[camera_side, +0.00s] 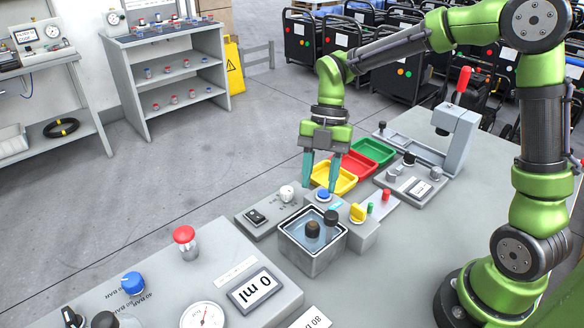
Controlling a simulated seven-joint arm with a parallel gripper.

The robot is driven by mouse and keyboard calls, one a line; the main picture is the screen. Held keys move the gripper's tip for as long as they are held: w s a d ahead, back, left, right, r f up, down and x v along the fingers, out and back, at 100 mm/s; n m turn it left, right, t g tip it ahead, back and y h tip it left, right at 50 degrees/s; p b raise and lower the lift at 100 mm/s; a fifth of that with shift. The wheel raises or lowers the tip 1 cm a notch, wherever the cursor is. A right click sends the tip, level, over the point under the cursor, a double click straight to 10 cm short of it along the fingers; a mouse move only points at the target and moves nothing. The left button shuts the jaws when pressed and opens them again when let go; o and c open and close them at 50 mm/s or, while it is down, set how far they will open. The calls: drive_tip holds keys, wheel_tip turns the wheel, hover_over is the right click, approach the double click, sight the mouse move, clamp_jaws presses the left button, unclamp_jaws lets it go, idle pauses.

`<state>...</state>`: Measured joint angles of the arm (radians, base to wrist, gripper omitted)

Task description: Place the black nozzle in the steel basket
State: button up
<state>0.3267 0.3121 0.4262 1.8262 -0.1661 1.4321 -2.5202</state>
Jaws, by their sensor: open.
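The steel basket (308,264) is an open square metal box on the bench, with a bluish inside. A dark brown-black cylindrical piece (312,230) stands inside it. A second black round-topped piece (331,217) shows at its back right corner; I cannot tell whether it is inside or just behind the rim. Which of the two is the black nozzle is not clear. My gripper (320,186) points down behind the basket, above the blue button (324,194) and beside the yellow tray. Its two teal fingers are apart with nothing between them.
Yellow (345,183), red (362,162) and green (378,150) trays stand behind my gripper. A yellow knob (358,213) is right of the basket, a switch box (257,218) left. A panel with a gauge (203,316) and red button (185,238) lies in front.

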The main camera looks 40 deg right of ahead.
drive_tip(key=s+d+r+m+t+h, duration=0.1)
drive_tip(key=s+r+m+t, duration=0.3)
drive_tip(key=m, duration=1)
drive_tip(key=s+d+r+m+t+h, duration=0.1)
drive_tip(key=s+d+r+m+t, duration=0.2)
drive_tip(key=m, duration=1.1)
drive_tip(key=s+r+t, duration=0.2)
drive_tip(key=s, duration=0.3)
drive_tip(key=shift+d, duration=0.3)
